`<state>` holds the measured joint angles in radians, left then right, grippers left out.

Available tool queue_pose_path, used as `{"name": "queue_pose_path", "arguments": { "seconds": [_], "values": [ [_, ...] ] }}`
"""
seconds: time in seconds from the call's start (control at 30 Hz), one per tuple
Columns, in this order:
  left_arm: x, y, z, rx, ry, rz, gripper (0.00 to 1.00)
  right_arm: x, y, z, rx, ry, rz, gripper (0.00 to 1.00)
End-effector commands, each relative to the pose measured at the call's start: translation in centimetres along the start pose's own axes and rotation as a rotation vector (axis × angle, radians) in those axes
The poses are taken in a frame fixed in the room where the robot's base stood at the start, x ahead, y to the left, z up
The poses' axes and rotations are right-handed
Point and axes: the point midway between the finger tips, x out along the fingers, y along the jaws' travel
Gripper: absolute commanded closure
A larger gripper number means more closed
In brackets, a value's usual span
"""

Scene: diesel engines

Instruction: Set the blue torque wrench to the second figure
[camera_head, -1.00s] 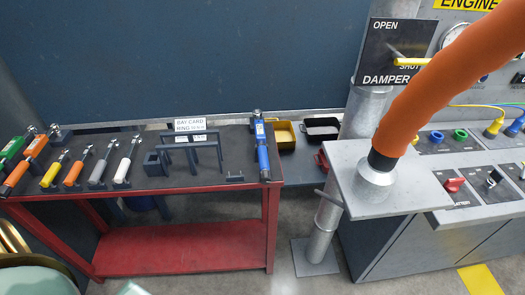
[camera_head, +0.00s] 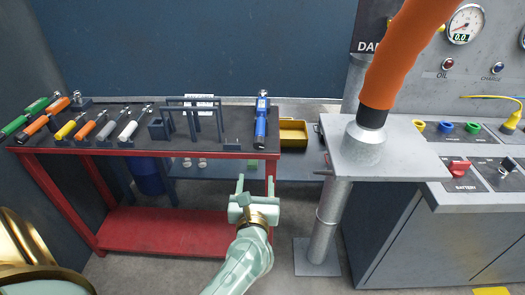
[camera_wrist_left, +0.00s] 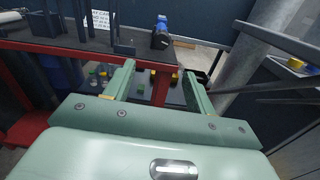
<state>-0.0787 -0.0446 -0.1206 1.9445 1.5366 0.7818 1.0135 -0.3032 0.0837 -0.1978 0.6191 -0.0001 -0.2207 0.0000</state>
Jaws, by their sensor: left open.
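The blue torque wrench (camera_head: 261,122) lies at the right end of the red workbench top, its head toward the wall. In the left wrist view its blue end (camera_wrist_left: 162,30) shows beyond the fingers, near the bench's edge. Any figures on it are too small to read. My left gripper (camera_head: 256,184) is open and empty, in front of the bench and below its top, apart from the wrench. In the left wrist view the two green fingers (camera_wrist_left: 157,86) stand wide apart with nothing between them. My right gripper is not in view.
The red workbench (camera_head: 150,155) also holds several coloured tools and a dark rack (camera_head: 195,115). A yellow tray (camera_head: 293,133) sits right of the wrench. A metal stand (camera_head: 345,150) with an orange hose (camera_head: 397,50) and a control console (camera_head: 440,210) fill the right.

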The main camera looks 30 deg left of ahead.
Motion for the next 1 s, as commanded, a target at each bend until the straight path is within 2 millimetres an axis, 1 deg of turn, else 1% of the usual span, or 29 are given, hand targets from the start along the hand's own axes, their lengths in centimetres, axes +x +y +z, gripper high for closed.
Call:
{"name": "queue_pose_path", "arguments": {
  "seconds": [0.03, 0.1, 0.17, 0.4, 0.5, 0.6, 0.7, 0.8, 1.0],
  "values": [
    [0.6, 0.0, 0.0, 0.0, -0.002, 0.0, 0.45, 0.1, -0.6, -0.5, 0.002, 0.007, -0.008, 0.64],
    [1.7, 0.0, 0.0, 0.002, -0.003, 0.0, 0.45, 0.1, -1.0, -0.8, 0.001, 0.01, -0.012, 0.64],
    [3.0, -0.1, 0.0, 0.004, -0.003, -0.001, 0.45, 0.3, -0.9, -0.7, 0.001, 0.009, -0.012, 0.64],
    [9.3, -0.1, -0.1, 0.008, -0.003, -0.002, 0.45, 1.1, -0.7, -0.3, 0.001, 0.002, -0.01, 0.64],
    [11.6, -0.1, -0.2, 0.008, -0.003, -0.002, 0.45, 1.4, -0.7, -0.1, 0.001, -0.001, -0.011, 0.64],
    [13.5, -0.1, -0.2, 0.009, -0.002, -0.001, 0.45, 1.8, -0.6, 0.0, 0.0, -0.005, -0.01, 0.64],
    [14.8, -0.1, -0.2, 0.009, -0.001, -0.002, 0.45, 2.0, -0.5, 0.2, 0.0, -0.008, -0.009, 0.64],
    [15.5, -0.1, -0.1, 0.01, -0.001, -0.002, 0.45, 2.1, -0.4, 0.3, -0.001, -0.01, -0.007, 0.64],
    [15.8, -0.1, 0.0, 0.009, -0.002, -0.003, 0.45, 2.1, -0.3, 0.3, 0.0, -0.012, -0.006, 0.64]
  ]
}}
